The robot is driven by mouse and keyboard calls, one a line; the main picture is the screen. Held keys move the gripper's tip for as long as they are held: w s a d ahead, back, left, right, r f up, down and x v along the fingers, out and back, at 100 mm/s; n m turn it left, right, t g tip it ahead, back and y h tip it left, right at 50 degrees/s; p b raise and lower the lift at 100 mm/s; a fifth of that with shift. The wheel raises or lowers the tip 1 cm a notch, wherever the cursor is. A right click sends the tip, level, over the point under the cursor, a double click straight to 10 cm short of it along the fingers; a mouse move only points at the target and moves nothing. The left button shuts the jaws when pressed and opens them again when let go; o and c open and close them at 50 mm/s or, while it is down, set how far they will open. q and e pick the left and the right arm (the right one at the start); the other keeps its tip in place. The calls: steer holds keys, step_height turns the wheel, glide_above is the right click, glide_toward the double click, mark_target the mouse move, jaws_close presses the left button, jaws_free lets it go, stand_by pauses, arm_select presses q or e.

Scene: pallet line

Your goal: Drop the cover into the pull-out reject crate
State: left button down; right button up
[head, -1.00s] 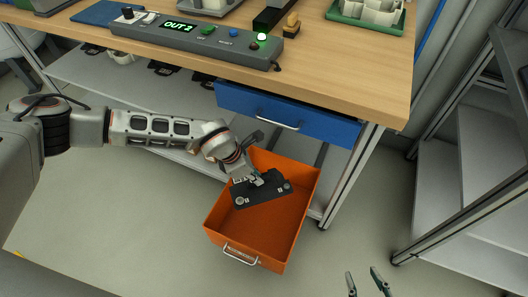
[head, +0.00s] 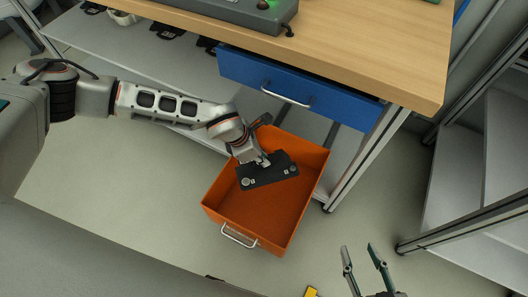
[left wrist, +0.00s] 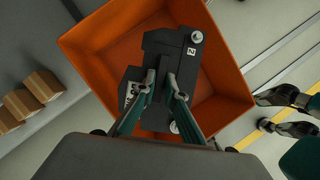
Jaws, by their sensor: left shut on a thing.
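The cover (head: 268,172) is a dark, flat plate with round metal fittings near its ends. In the left wrist view the cover (left wrist: 172,52) carries a small label with a 2. My left gripper (head: 264,161) is shut on it and holds it over the orange reject crate (head: 222,208). The left wrist view shows the crate (left wrist: 95,45) around the cover; I cannot tell the exact height above its floor. The crate is pulled out below the bench, and no other thing shows in it. My right gripper (head: 362,270) is open and empty, at the bottom, right of the crate.
A blue drawer (head: 300,88) sits under the wooden bench top (head: 390,60), above the crate. A bench leg (head: 362,160) stands right of the crate. A grey control box (head: 250,12) is on the bench. Several brown blocks (left wrist: 40,85) show at left in the left wrist view.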

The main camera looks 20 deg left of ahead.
arm_select(q)
steer(key=shift+w, duration=0.1)
steer(key=c, duration=2)
jaws_free()
steer(key=shift+r, duration=0.1)
steer(key=v, duration=1.2)
